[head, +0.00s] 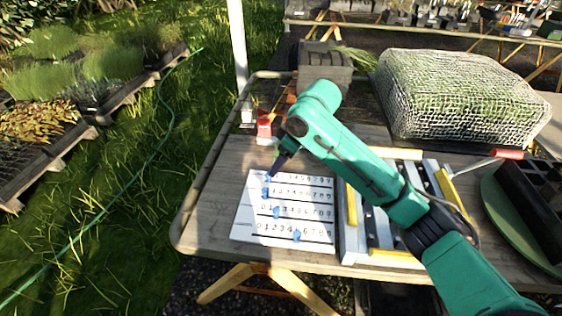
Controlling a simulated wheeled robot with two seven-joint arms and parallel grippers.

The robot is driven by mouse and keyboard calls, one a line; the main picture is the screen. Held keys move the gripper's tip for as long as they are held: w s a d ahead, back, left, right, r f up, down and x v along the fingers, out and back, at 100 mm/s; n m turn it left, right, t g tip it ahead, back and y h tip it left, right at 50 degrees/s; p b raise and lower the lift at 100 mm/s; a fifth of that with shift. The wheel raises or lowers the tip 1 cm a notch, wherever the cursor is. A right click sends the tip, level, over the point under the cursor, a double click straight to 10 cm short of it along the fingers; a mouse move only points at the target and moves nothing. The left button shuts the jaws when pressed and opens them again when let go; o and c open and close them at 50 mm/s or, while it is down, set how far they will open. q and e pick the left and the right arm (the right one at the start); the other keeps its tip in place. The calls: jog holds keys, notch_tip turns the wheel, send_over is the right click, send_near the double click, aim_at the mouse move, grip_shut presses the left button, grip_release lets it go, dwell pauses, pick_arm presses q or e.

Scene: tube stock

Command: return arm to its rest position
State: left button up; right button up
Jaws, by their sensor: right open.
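My right arm comes in from the lower right over the wooden table (215,190). My right gripper (276,172) points down at the top left part of a white sheet (245,222) printed with rows of numbers. Its fingertips are small and dark here; they look empty and open. Several blue markers sit on the number rows, one low on the sheet (296,236) and another on the row above (277,212). One blue marker (266,191) is close below the fingertips; I cannot tell whether they touch. My left gripper is out of view.
A metal frame with yellow bars (349,205) lies right of the sheet, under my arm. A mesh-covered bale (460,95) stands at the back right. A red object (264,128) and a wooden crate (325,70) stand behind. A black tray (535,200) is at right.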

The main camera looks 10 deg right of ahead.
jog(key=shift+r, duration=0.25)
